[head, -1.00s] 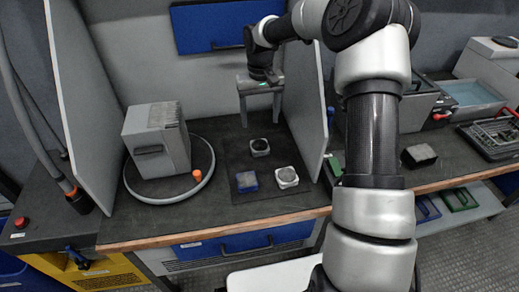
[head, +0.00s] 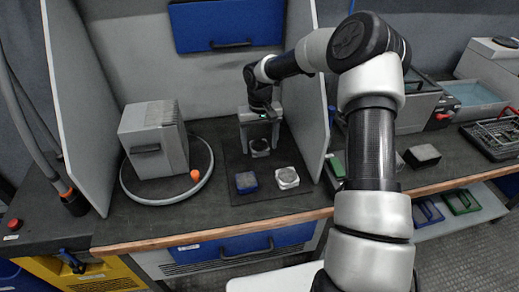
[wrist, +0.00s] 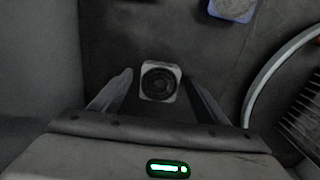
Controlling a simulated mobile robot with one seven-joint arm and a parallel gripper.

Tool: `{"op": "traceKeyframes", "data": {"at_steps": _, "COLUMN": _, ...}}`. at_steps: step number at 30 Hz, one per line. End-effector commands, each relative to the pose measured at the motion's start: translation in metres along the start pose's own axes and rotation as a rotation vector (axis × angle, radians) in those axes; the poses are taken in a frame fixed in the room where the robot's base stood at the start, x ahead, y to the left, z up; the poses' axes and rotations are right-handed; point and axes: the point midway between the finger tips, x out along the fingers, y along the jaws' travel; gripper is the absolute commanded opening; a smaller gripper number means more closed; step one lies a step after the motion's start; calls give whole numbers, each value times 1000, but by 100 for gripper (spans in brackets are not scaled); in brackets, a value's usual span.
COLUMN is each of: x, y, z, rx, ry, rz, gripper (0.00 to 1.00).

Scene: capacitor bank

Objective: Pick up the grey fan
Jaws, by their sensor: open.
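The grey fan (head: 260,148) is a small square block with a dark round face. It sits on the dark mat (head: 235,165), behind a blue fan (head: 246,182) and a white fan (head: 287,178). My gripper (head: 259,150) is open, pointing down over the grey fan, with a finger on either side of it in the picture. In the wrist view the grey fan (wrist: 160,80) lies between the two open fingers (wrist: 158,74), with gaps on both sides. I cannot tell how far the fingertips are above the mat.
Upright grey panels (head: 308,110) stand on both sides of the work area. A grey box (head: 153,140) with a handle stands on a round ringed base to the left, with an orange ball (head: 195,175) beside it. The blue fan also shows in the wrist view (wrist: 232,8).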

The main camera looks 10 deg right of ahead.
Motion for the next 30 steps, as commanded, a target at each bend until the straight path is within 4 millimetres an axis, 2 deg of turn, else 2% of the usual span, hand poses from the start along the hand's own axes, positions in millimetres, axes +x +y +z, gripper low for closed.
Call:
{"op": "traceKeyframes", "data": {"at_steps": 2, "x": 0, "y": 0, "z": 0, "rx": 0, "ry": 0, "rz": 0, "gripper": 69}}
{"op": "traceKeyframes", "data": {"at_steps": 3, "x": 0, "y": 0, "z": 0, "rx": 0, "ry": 0, "rz": 0, "gripper": 65}}
{"op": "traceKeyframes", "data": {"at_steps": 9, "x": -1, "y": 0, "z": 0, "rx": 0, "ry": 0, "rz": 0, "gripper": 32}}
{"op": "traceKeyframes", "data": {"at_steps": 11, "x": -1, "y": 0, "z": 0, "rx": 0, "ry": 0, "rz": 0, "gripper": 24}}
{"op": "traceKeyframes", "data": {"at_steps": 17, "x": -2, "y": 0, "z": 0, "rx": 0, "ry": 1, "rz": 0, "gripper": 24}}
{"op": "traceKeyframes", "data": {"at_steps": 20, "x": -8, "y": 0, "z": -1, "rx": 0, "ry": 2, "rz": 0, "gripper": 24}}
{"op": "traceKeyframes", "data": {"at_steps": 30, "x": -74, "y": 0, "z": -1, "rx": 2, "ry": 4, "rz": 1, "gripper": 24}}
